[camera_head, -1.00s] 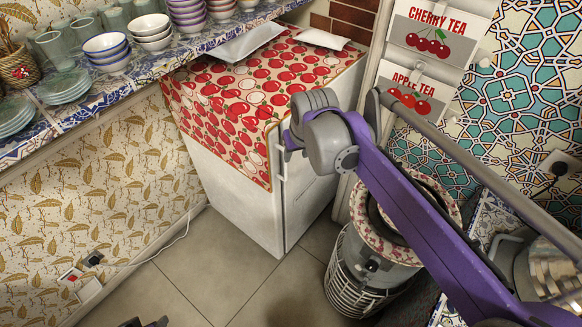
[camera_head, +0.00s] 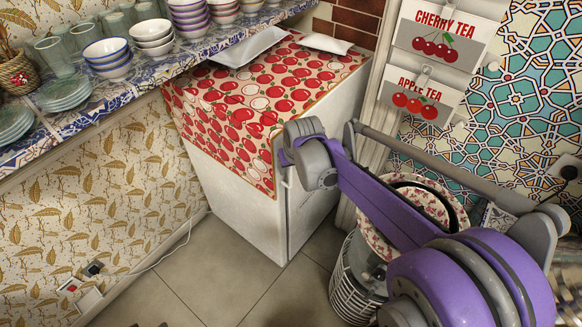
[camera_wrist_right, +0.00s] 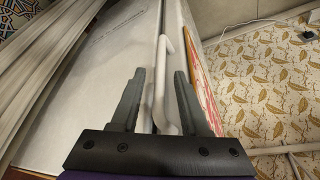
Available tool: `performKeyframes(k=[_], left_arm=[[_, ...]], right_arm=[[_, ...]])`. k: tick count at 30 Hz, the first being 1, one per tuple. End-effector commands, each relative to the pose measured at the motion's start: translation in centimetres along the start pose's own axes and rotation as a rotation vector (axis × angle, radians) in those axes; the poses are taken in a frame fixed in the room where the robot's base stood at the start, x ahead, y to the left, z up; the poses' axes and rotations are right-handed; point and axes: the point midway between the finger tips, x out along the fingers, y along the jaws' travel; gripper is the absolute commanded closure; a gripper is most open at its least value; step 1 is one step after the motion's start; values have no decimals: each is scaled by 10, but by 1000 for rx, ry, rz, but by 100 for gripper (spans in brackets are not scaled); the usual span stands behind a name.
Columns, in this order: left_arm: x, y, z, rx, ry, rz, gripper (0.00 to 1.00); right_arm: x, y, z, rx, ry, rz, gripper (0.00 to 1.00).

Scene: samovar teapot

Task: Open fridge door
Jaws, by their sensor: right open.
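The fridge (camera_head: 235,205) is a white box standing in the corner, partly covered by a cloth with red fruit print (camera_head: 250,90). Its door (camera_wrist_right: 100,75) looks shut, with a thin dark seam along its edge. A slim white vertical handle (camera_wrist_right: 160,85) stands out from the door beside that seam. In the right wrist view my right gripper (camera_wrist_right: 159,74) is open, with the handle between its two dark fingers. Contact is not clear. In the head view my grey wrist hides most of this gripper and the handle. Only a small dark tip, possibly my left gripper (camera_head: 162,325), shows at the bottom edge.
A shelf with bowls (camera_head: 107,55) and glasses runs along the left wall. A round wire-sided heater-like object (camera_head: 352,285) stands right of the fridge, below my right arm. The tiled floor (camera_head: 215,270) before the fridge is clear. A white cable (camera_head: 170,255) runs along the left wall.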

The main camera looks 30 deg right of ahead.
Motion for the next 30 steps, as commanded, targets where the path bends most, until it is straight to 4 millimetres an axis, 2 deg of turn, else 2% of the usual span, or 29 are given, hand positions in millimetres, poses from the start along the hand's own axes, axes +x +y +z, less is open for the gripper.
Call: performKeyframes(k=[2, 9, 30], left_arm=[[0, 0, 0, 0, 0, 0, 50], [0, 0, 0, 0, 0, 0, 50], [0, 0, 0, 0, 0, 0, 50]], right_arm=[[0, 0, 0, 0, 0, 0, 58], [0, 0, 0, 0, 0, 0, 100], [0, 0, 0, 0, 0, 0, 100]])
